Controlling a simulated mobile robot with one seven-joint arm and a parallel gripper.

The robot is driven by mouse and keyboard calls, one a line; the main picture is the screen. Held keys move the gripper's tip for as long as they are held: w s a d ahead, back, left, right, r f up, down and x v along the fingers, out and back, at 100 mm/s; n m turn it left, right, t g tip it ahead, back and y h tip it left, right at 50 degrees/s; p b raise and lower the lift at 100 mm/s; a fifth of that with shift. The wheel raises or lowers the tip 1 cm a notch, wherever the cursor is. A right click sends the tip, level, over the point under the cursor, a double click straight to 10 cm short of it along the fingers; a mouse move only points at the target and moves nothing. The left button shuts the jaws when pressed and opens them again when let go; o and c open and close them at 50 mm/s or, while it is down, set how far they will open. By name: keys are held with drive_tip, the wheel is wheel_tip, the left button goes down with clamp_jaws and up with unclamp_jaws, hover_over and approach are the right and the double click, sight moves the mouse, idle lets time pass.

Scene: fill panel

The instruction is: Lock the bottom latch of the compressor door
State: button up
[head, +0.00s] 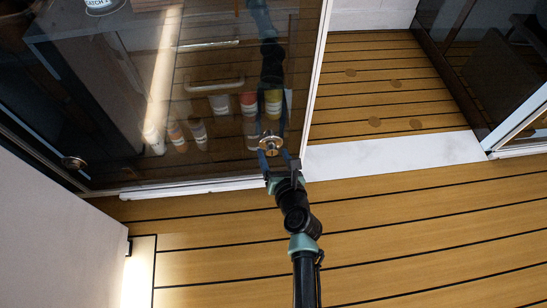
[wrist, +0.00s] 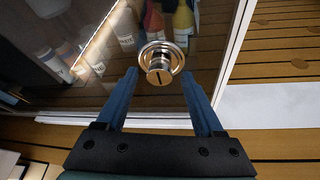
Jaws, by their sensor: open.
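A round metal latch (wrist: 158,64) with a knob and a dark slot sits at the lower right of the dark glass door (wrist: 100,90). It also shows in the head view (head: 271,144), close to the door's lower edge. My gripper (wrist: 158,76) is open and empty. Its two blue fingers point at the latch, one on either side below the knob. They appear apart from it. In the head view my gripper (head: 274,160) is just below the latch. A second round metal latch (head: 73,162) is on the glass at the lower left.
Several bottles (head: 198,132) and a pale handle bar (head: 214,86) show in or through the glass. A white frame edge (head: 316,75) runs up the door's right side. Right of it is an opening with a slatted wood floor (head: 375,85). A white wall (head: 45,230) stands at lower left.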

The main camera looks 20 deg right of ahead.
drive_tip(key=shift+w+f, duration=0.1)
drive_tip(key=shift+w, duration=0.25)
clamp_jaws()
